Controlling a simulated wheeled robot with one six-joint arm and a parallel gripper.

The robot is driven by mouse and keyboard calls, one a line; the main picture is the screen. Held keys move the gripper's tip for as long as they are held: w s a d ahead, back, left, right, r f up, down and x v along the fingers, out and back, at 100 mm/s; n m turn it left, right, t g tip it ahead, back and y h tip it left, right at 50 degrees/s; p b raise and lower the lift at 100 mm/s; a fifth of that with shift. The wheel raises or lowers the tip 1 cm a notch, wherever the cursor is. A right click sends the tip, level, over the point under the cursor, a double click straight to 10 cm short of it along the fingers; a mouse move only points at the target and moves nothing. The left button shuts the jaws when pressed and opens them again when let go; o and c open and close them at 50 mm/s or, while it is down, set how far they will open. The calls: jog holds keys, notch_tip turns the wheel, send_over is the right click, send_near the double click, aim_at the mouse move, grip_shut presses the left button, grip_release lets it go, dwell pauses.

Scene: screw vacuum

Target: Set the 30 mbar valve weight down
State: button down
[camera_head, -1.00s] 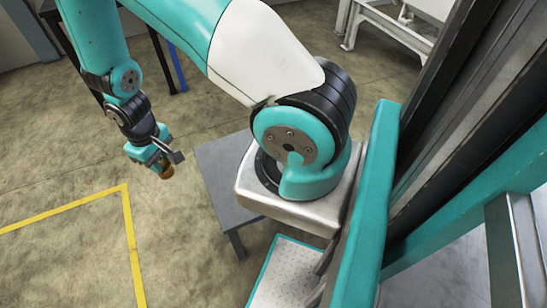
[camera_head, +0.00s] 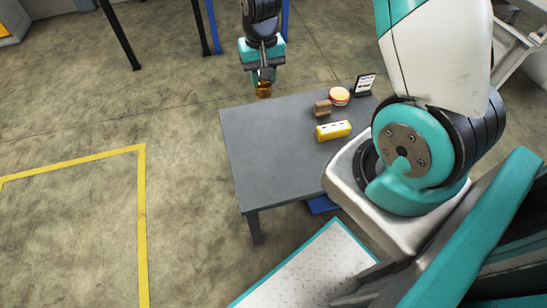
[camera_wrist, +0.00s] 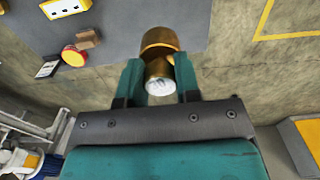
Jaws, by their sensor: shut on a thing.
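My gripper (camera_head: 263,77) is shut on the valve weight (camera_head: 263,90), a small brass-coloured cylinder. In the wrist view the weight (camera_wrist: 160,62) sits between the two teal fingers of my gripper (camera_wrist: 158,80), with its pale marked end facing the camera; the marking is too small to read surely. In the head view the weight hangs near the far left edge of the grey table (camera_head: 265,150); its height above the table is hard to judge.
On the table's right part are a yellow block (camera_head: 333,131), a small brown block (camera_head: 322,108), a red and cream round item (camera_head: 339,96) and a black-and-white sign (camera_head: 365,84). The table's left half is bare. Yellow floor tape (camera_head: 141,215) lies to the left.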

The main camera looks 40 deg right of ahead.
aim_at(267, 83)
jog(key=f+b, duration=0.1)
jog(key=b, duration=0.1)
jog(key=d+f+m+b, duration=0.1)
jog(key=f+b, duration=0.1)
jog(key=shift+d+f+m+b, duration=0.15)
jog(key=shift+d+m+b, duration=0.05)
jog(key=shift+m+b, duration=0.15)
jog(key=shift+m, duration=0.75)
jog(key=f+b, duration=0.3)
jog(key=f, duration=0.3)
jog(key=f+b, duration=0.4)
jog(key=f, duration=0.3)
jog(key=d+f+b, duration=0.1)
jog(key=f+b, duration=0.2)
jog(key=f, duration=0.4)
jog(key=shift+s+f, duration=0.1)
jog(key=shift+s, duration=0.05)
jog(key=shift+b, duration=0.3)
jog(key=c, duration=0.8)
grip_release()
jog(key=shift+f, duration=0.15)
